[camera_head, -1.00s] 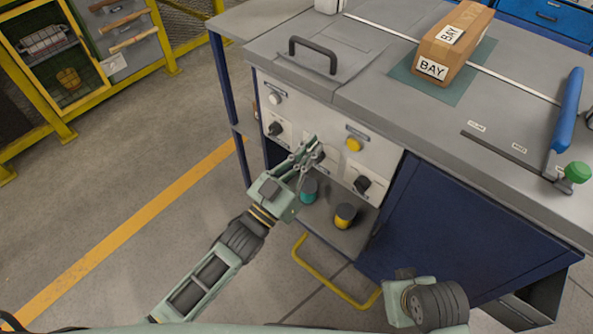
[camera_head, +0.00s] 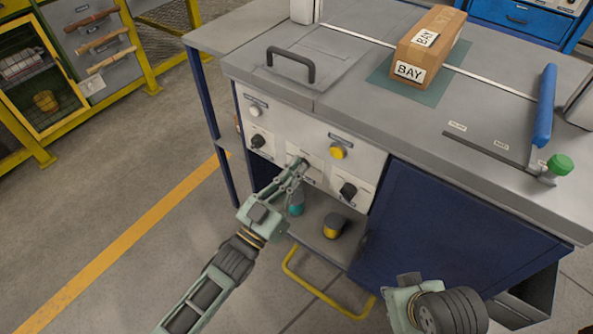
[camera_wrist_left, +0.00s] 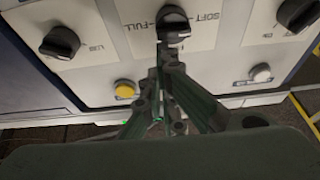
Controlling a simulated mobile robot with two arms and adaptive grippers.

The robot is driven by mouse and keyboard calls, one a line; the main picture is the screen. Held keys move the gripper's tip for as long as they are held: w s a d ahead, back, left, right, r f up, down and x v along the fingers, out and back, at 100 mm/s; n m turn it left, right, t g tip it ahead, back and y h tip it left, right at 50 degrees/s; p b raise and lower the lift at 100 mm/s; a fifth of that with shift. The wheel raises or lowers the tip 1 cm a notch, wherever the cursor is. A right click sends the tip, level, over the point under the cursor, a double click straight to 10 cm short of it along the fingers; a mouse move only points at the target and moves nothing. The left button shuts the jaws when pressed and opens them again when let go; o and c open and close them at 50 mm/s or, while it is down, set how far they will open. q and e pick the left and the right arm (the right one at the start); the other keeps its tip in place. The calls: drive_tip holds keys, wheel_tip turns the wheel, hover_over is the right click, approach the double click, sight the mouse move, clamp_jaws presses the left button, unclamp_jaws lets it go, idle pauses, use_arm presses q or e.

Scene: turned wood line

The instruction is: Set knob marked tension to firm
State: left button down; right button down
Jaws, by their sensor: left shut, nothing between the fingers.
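The front panel (camera_head: 310,150) carries a row of black knobs. The middle knob (camera_wrist_left: 173,22), with "SOFT" and "FULL" printed by it, shows in the left wrist view; in the head view my left gripper largely covers it. My left gripper (camera_head: 301,164) is shut and empty, its fingertips at this knob; it also shows in the left wrist view (camera_wrist_left: 162,58). I cannot tell whether it touches the knob. A right knob (camera_head: 347,190) and a left knob (camera_head: 258,141) flank it. My right gripper (camera_head: 405,292) is low at the right, fingers hidden.
A yellow button (camera_head: 338,152) and a white button (camera_head: 255,110) sit above the knobs. A shelf below holds a teal spool (camera_head: 296,203) and a yellow-and-black one (camera_head: 334,226). A yellow handle (camera_head: 315,290) juts out below. A box marked BAY (camera_head: 428,45) stands on the bench top.

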use_arm(q)
drive_tip(key=shift+s+d+f+m+g+h, duration=0.15)
drive_tip(key=shift+m+h, duration=0.1)
drive_tip(key=shift+m, duration=0.25)
drive_tip(key=shift+d+m+g+h, duration=0.15)
drive_tip(key=shift+m+h, duration=0.1)
drive_tip(key=shift+m, duration=0.25)
